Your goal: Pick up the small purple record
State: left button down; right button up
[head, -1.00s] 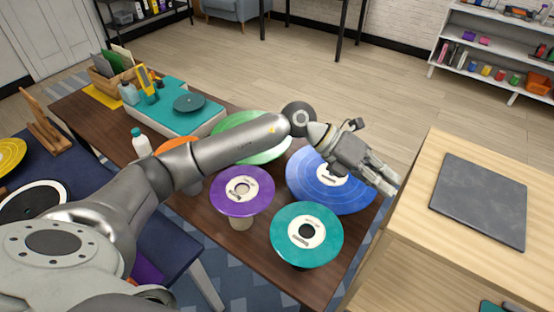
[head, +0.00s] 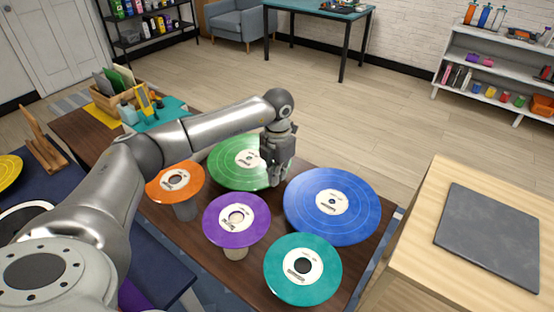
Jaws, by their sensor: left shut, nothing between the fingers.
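The small purple record (head: 256,229) lies flat on a short round stand (head: 236,252) on the dark wooden table, in the middle of the head view. It has a pale label with a hole at its centre. My left gripper (head: 273,182) points down above the table, beyond and a little right of the purple record, in front of the right edge of the large green record (head: 228,168). It is shut and empty, apart from the purple record. My right gripper is not in view.
A large blue record (head: 362,208) lies right, a small teal record (head: 325,276) nearer right, and a small orange record (head: 160,188) on a stand left. A wooden cabinet with a dark slab (head: 490,235) stands at the right. My left arm crosses above the table.

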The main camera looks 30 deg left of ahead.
pick_arm(q)
jog(key=s+f+p, duration=0.1)
jog(key=s, duration=0.1)
jog(key=s+f+p, duration=0.1)
jog(key=s, duration=0.1)
jog(key=shift+a+f+p, duration=0.3)
jog(key=shift+a+f, duration=0.1)
jog(key=shift+w, duration=0.1)
